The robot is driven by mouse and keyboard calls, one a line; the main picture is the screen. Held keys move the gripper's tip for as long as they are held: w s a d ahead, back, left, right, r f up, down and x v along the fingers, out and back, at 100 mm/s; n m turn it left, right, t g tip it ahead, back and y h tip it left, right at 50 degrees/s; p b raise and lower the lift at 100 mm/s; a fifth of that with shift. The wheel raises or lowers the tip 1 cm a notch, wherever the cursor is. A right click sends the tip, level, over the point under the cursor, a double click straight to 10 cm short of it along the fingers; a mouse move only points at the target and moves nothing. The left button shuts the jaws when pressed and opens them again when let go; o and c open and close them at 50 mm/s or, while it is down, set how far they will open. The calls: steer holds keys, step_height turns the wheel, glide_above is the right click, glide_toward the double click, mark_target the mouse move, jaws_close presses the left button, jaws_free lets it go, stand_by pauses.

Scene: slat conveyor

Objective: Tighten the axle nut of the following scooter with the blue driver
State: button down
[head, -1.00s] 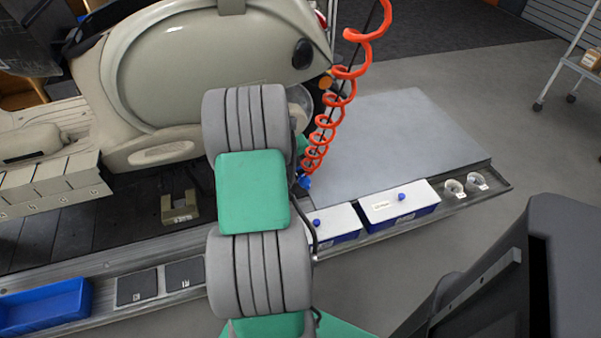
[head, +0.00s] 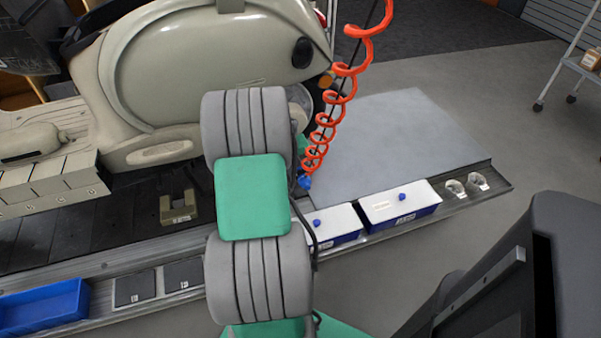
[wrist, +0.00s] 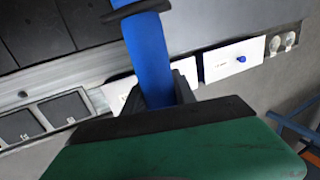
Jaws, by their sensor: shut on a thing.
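A cream scooter (head: 190,70) stands on the dark slat conveyor (head: 75,225) in the head view, its rear end to the right. Its rear wheel is mostly hidden behind my arm, and I cannot make out the axle nut. The blue driver (wrist: 148,60) shows in the wrist view as a blue body with a dark ring near the top. My gripper (wrist: 160,92) is shut on it. In the head view my arm covers most of the gripper; a small blue part (head: 304,182) shows at the lower end of the red coiled hose.
A red coiled hose (head: 345,70) hangs right of the scooter. Two white-topped blue boxes (head: 398,203) and two clear cups (head: 477,183) line the near rail. A blue tray (head: 40,305) and dark pads (head: 135,289) lie left. A grey plate (head: 400,140) behind the boxes is bare.

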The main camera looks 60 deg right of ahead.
mark_target(308, 188)
steer(key=shift+s+a, duration=0.4)
stand_by(0.5)
steer(key=shift+s+a+b, duration=0.45)
steer(key=shift+s+a, duration=1.5)
